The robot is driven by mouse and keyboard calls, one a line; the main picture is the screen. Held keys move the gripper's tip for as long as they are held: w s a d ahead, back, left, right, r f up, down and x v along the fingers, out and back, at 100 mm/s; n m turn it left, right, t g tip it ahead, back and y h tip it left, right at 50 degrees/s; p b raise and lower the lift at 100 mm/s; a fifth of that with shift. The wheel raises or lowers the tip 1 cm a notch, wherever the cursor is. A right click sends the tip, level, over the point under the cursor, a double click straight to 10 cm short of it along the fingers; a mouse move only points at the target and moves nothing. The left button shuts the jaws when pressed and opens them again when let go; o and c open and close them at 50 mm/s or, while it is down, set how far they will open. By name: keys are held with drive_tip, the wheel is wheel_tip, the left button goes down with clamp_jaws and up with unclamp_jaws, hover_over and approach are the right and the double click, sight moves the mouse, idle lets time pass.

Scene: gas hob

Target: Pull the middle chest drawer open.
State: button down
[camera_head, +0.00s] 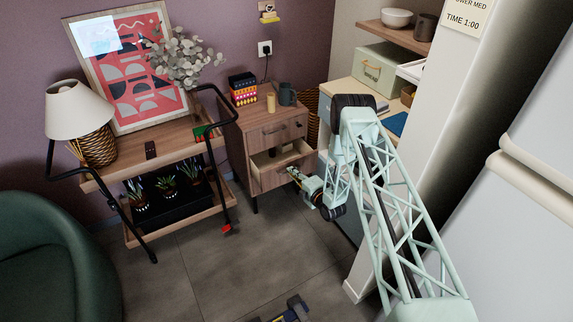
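The wooden chest (238,150) stands against the back wall on thin dark legs. Its top drawer (284,131) is shut and has a dark handle. The drawer below it (268,181) is part way out, with its pale inside showing and a small dark thing in it. Its front partly covers what is lower on the chest, so I cannot tell how many drawers are there. My gripper (294,174) is at the right part of this drawer's front. It is too small and partly hidden to tell whether its fingers are closed or touching the handle.
A striped box (243,90), a yellow cup (271,103) and a dark mug (287,94) stand on the chest. A wooden trolley (165,137) with plants is on the left, beside a green armchair (45,262). A pale wall edge (410,145) is on the right. The floor in front is mostly clear.

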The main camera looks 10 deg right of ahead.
drive_tip(key=f+p+v, duration=0.1)
drive_tip(key=v, duration=0.6)
drive_tip(key=shift+f, duration=0.2)
drive_tip(key=c, duration=2.9)
unclamp_jaws()
drive_tip(key=shift+r, duration=0.15)
